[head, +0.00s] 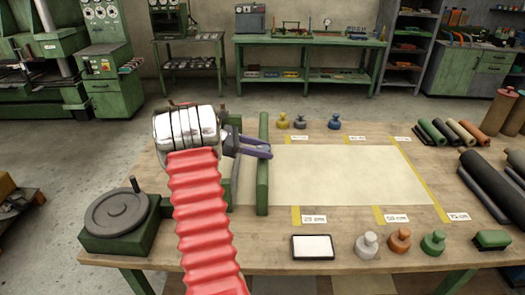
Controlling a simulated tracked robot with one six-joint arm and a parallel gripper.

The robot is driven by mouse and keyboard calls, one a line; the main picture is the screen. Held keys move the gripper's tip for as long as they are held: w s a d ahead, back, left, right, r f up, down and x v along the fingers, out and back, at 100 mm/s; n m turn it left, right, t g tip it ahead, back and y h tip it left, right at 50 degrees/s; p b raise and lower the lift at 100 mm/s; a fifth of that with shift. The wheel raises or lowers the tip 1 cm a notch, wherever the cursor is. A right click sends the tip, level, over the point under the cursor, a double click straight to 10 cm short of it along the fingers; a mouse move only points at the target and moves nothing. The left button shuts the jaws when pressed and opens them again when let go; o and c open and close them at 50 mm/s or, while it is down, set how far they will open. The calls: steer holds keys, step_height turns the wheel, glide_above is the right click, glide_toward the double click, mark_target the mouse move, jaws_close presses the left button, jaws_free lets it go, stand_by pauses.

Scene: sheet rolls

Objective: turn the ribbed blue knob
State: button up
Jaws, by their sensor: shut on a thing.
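My gripper (270,152) reaches right from the end of my arm, at the left end of the pale sheet (335,175). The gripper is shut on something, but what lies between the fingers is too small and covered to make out. I cannot pick out a ribbed blue knob there. A small blue knobbed piece (334,121) stands upright at the back of the wooden table, apart from my gripper. Whether it is ribbed is too small to tell.
A grey round plate with a crank (118,213) is at the table's left. A white-faced tablet (313,247) and several knobbed weights (399,241) line the front edge. Dark rolls (485,185) lie at the right. The sheet's middle is clear.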

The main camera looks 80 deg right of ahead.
steer(key=shift+s+f+m+g+y, duration=0.1)
steer(key=shift+m+g+y, duration=0.2)
steer(key=shift+m+y, duration=1)
steer(key=shift+f+m+g+y, duration=0.1)
steer(key=shift+m+g+y, duration=0.2)
steer(key=shift+m+y, duration=0.95)
steer(key=shift+r+m+y, duration=0.1)
steer(key=shift+m+y, duration=0.15)
steer(key=shift+y, duration=0.5)
steer(key=o, duration=1)
steer(key=shift+o, duration=0.2)
steer(key=shift+r, duration=0.1)
